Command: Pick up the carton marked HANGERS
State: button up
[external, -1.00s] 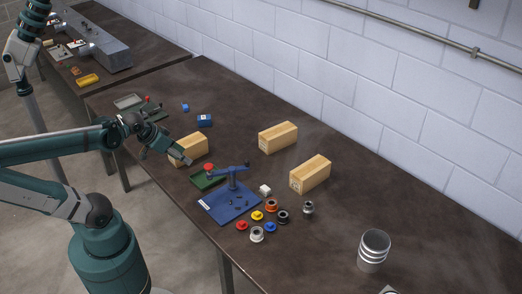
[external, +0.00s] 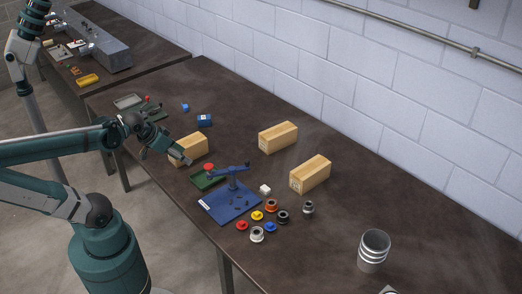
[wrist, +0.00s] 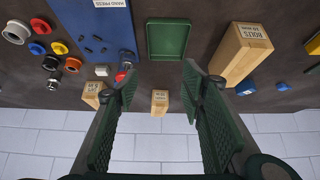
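Three light wooden-looking cartons stand on the dark table. One carton (external: 191,146) is beside my gripper (external: 167,153), partly hidden behind it; the second (external: 278,137) is near the wall; the third (external: 310,173) is further right. In the wrist view, my gripper (wrist: 158,82) is open and empty, its green fingers wide apart. A small carton (wrist: 160,102) shows between the fingers, some distance beyond. Another carton (wrist: 92,94) is left, partly behind the left finger. A larger carton (wrist: 240,58) is right of the right finger; its label seems to read BOLTS. The other labels are too small to read.
A green tray (wrist: 168,40) and a blue hand-press board (external: 228,203) lie near the gripper, with coloured spools (external: 257,215) beside them. A blue box (external: 204,120) is behind. A metal duct (external: 373,250) stands at the right. The table between the cartons is clear.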

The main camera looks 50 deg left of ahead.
jog(key=o, duration=0.9)
